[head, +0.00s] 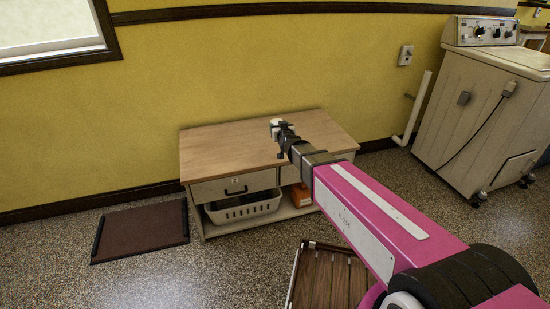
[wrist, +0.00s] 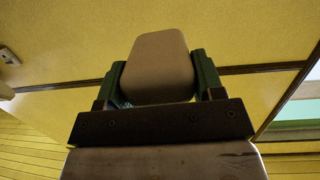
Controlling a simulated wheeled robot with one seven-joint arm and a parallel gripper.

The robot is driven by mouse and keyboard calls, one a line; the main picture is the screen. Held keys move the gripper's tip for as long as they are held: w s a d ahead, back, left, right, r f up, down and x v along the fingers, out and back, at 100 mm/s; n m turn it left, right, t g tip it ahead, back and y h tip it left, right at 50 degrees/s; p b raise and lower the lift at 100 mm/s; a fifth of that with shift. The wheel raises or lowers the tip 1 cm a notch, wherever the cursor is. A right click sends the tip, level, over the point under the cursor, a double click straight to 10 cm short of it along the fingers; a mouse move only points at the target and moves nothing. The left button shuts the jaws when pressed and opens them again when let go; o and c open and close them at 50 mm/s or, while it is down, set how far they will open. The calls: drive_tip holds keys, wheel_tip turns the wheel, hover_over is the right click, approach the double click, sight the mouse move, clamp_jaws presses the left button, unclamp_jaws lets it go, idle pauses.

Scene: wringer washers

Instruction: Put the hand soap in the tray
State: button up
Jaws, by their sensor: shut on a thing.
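My gripper (head: 279,129) is over the wooden top of a low cabinet, near its back edge. In the wrist view, my gripper (wrist: 155,85) has its two dark green fingers on both sides of a pale beige, rounded block, which I take to be the hand soap (wrist: 158,62). In the head view, the hand soap (head: 275,122) is a small whitish shape at the fingertips. A flat brown rectangle with dark raised side edges, possibly the tray (head: 140,230), lies on the floor left of the cabinet. I cannot tell for sure that it is the tray.
The low cabinet (head: 225,150) stands against the yellow wall, its top otherwise clear. A white basket (head: 243,208) and an orange box (head: 300,195) are on its lower shelf. A slatted wooden crate-like thing (head: 325,280) is on the floor in front. A washer (head: 480,110) stands at right.

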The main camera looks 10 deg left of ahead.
drive_tip(key=s+a+f+n+y, duration=0.1)
drive_tip(key=s+a+f, duration=0.5)
drive_tip(key=a+f, duration=0.1)
drive_tip(key=shift+g, duration=0.4)
drive_tip(key=w+d+f, duration=0.1)
drive_tip(key=w+f, duration=0.1)
drive_tip(key=w, duration=0.1)
drive_tip(key=w+d+f, duration=0.2)
drive_tip(key=w, duration=0.2)
drive_tip(key=w+d+f, duration=0.1)
drive_tip(key=w+f, duration=0.2)
drive_tip(key=shift+w+d+f, duration=0.1)
drive_tip(key=shift+w+d, duration=0.15)
drive_tip(key=shift+f, duration=1.9)
drive_tip(key=shift+f, duration=0.2)
drive_tip(key=o, duration=1)
drive_tip(key=shift+r, duration=0.1)
